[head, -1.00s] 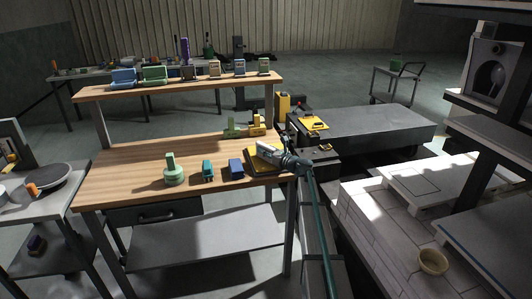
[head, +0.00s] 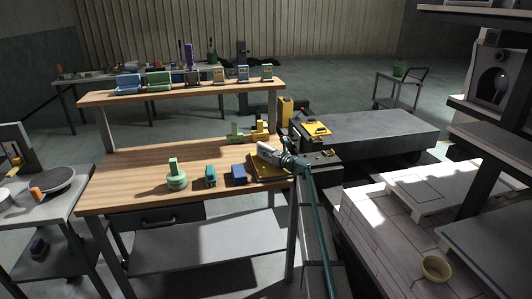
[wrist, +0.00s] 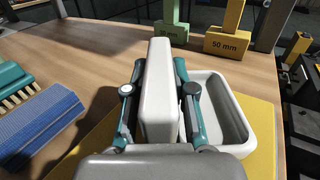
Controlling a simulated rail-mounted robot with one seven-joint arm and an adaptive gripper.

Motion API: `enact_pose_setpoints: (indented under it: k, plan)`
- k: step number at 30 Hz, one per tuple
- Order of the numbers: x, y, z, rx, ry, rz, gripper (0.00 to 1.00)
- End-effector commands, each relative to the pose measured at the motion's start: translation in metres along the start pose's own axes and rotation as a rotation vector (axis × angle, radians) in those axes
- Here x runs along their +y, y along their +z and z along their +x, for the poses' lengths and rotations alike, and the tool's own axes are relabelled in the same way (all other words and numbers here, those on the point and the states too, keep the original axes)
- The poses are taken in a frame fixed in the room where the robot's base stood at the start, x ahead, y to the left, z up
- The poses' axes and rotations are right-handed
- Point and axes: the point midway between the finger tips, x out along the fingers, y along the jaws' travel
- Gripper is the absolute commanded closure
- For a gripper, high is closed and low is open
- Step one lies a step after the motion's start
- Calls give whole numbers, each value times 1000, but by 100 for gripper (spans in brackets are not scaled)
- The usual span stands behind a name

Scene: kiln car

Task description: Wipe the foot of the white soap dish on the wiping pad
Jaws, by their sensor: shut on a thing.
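My gripper (wrist: 160,80) is shut on an upright white slab-like part of the white soap dish (wrist: 236,112), with one finger on each side. The dish's hollow basin shows just right of the fingers in the wrist view. The yellow wiping pad (wrist: 262,158) lies under the dish and shows around it. In the head view, the dish (head: 266,150) is over the pad (head: 258,175) at the bench's right end, with my gripper (head: 277,154) at it. The dish's foot is hidden, and I cannot tell whether it touches the pad.
A blue ribbed block (wrist: 42,122) and a teal brush (wrist: 12,88) lie left of the pad.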

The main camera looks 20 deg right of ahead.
Motion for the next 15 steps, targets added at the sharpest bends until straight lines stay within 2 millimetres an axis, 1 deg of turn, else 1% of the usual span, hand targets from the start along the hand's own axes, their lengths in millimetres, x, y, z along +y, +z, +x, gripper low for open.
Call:
enact_pose_setpoints:
  k: [5,15]
  plan:
    - [3,0,-5,0,0,0,100]
    - [16,0,-25,0,0,0,100]
